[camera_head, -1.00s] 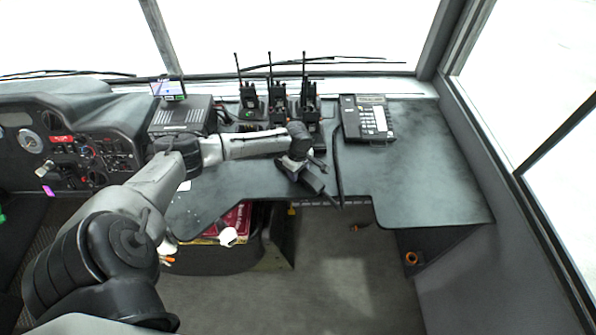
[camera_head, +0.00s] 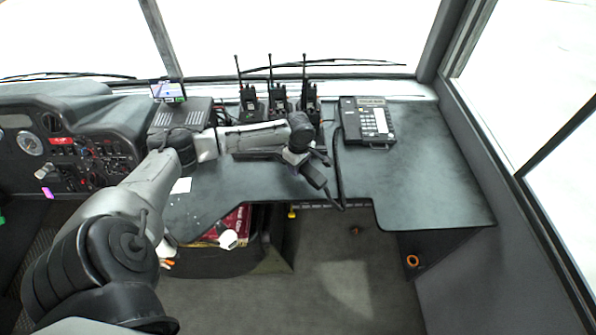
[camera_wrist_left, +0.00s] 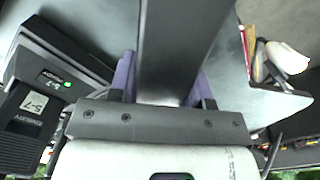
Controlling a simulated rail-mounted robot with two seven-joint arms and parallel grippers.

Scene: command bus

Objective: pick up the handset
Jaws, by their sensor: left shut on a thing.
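My left gripper (camera_head: 298,160) is above the front part of the desk, shut on the black handset (camera_head: 315,178). In the left wrist view the handset (camera_wrist_left: 180,45) is a long dark bar between the purple fingers of the left gripper (camera_wrist_left: 160,85). A dark cord (camera_head: 338,165) runs from beside the desk phone (camera_head: 367,121) down toward the handset's lower end. The phone sits on the desk with its keypad facing up. My wrist hides part of the handset in the head view. My right gripper is in neither view.
Several black radios with antennas (camera_head: 278,103) stand behind my forearm; one radio (camera_wrist_left: 30,125) is close at the left of the wrist view. The desk (camera_head: 430,170) is clear to the right. A grey box (camera_head: 180,113) and dashboard (camera_head: 75,145) lie left.

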